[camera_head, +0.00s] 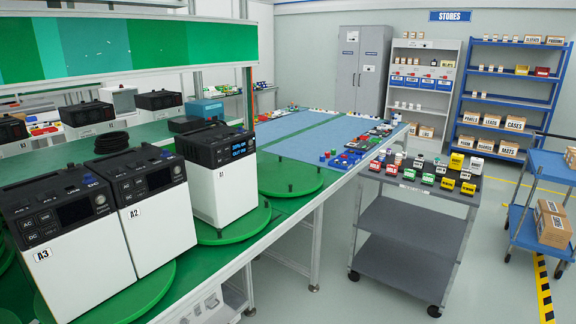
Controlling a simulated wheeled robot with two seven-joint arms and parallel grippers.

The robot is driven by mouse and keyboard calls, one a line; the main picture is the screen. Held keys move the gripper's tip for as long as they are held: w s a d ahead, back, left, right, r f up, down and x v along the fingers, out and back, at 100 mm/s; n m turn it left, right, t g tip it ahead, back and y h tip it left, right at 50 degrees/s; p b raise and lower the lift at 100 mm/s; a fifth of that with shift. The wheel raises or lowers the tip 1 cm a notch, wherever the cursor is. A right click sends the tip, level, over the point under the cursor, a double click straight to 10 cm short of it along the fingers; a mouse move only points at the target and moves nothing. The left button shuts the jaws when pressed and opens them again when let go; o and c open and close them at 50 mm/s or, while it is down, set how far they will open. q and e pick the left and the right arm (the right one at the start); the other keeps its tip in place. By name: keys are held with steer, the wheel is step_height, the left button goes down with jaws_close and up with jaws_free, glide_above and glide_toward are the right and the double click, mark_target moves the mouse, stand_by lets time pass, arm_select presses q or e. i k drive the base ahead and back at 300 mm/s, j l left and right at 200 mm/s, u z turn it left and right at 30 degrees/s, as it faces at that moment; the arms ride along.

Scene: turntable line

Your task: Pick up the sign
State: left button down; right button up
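Several small sign-like blocks with coloured, lettered fronts stand on the top of a grey cart (412,228) right of centre. They include a red one (375,166), a green one (428,178), a yellow one at the back (456,161) and a yellow one at the front right (468,188). Their lettering is too small to read surely. A blue STORES sign (450,16) is on the back wall. I cannot tell which of these is the task's sign. Neither of my grippers is in view.
A green workbench along the left carries white-and-black units (217,175) on green turntables (290,178). Blue mats (340,135) and small parts lie farther along it. A blue trolley (545,205) with boxes is at the right. Grey floor is clear between cart and trolley.

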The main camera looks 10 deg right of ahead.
mark_target(374, 167)
steer(key=i+l, duration=0.25)
steer(key=i+l+u, duration=0.15)
steer(key=l, duration=0.3)
steer(key=i+l, duration=0.35)
steer(key=i+l+u, duration=0.15)
steer(key=l, duration=0.25)
steer(key=i+l, duration=0.3)
steer(key=i+l+u, duration=0.15)
steer(key=l, duration=0.35)
steer(key=i, duration=0.05)
